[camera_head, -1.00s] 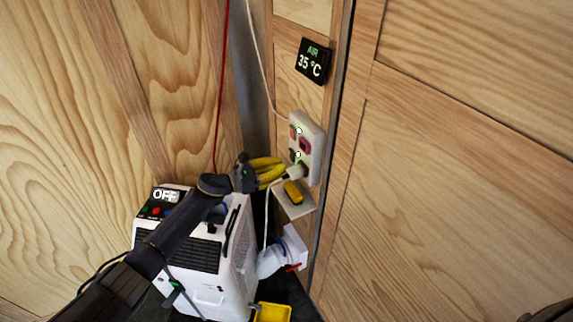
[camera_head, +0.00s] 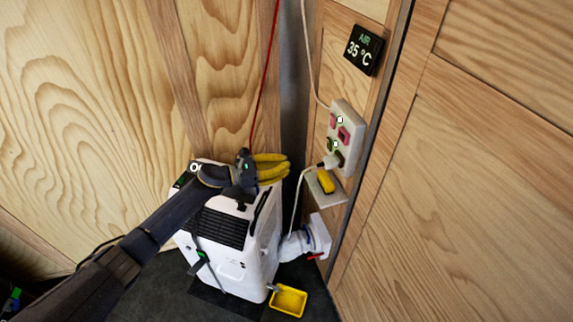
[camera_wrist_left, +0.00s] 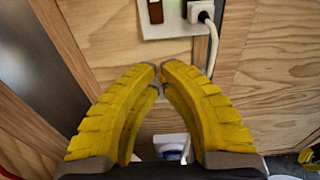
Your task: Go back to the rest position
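My left gripper (camera_head: 286,168) has yellow ribbed fingers and stands over the top of the white air unit (camera_head: 262,250), left of the wall socket panel (camera_head: 343,122). In the left wrist view its fingertips (camera_wrist_left: 160,70) meet with nothing between them. It is apart from the white plug (camera_head: 330,161), which sits at the lower part of the panel with its cable hanging down. The plug also shows in the left wrist view (camera_wrist_left: 201,11). My left arm hides part of the unit's front and display. My right gripper is not in view.
A small plate with a yellow switch (camera_head: 325,181) is below the panel. A white hose connector (camera_head: 308,240) joins the unit to the wall. A yellow tray (camera_head: 275,309) lies on the dark floor. The wall display (camera_head: 364,49) reads AIR 35 °C. Wooden walls form the corner.

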